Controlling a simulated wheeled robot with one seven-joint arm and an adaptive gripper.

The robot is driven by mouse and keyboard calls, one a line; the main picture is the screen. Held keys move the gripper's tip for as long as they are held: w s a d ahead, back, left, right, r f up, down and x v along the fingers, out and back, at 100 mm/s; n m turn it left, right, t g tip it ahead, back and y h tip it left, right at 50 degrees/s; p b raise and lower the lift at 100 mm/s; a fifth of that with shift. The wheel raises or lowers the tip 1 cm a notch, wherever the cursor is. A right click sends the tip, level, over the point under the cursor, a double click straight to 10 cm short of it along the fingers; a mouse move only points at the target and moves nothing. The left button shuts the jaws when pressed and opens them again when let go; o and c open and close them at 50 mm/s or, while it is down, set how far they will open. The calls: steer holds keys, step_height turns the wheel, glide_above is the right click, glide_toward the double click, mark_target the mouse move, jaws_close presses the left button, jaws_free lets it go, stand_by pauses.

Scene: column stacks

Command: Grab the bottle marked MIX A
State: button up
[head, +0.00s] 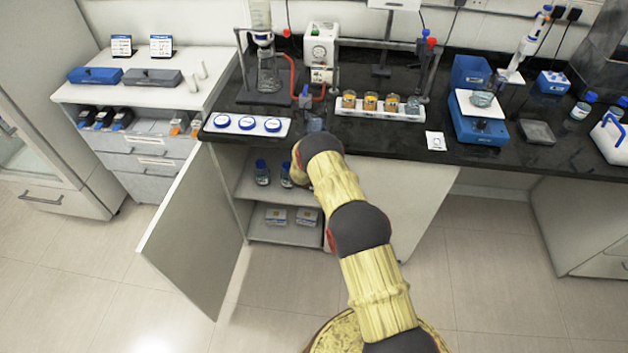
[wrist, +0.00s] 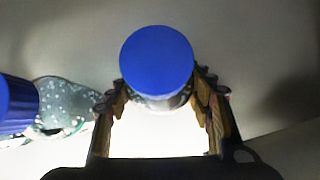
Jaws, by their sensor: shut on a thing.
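In the wrist view, my gripper (wrist: 160,102) is closed around a bottle with a round blue cap (wrist: 157,62), one finger on each side just below the cap. No label shows on it there, so I cannot tell whether it reads MIX A. A second blue-capped bottle (wrist: 18,105) is to the left, apart from my fingers. In the head view, blue-capped bottles (head: 262,172) stand on the upper shelf of the open cabinet, and another (head: 286,176) is partly hidden by my arm. My gripper is hidden behind my arm there.
The cabinet door (head: 195,235) stands open to the left. White boxes (head: 276,216) sit on the lower shelf. The black countertop (head: 385,140) is above, with a white tray of blue discs (head: 247,124) near its edge. The floor in front is clear.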

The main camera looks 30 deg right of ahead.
steer(key=c, duration=0.8)
steer(key=shift+r, duration=0.15)
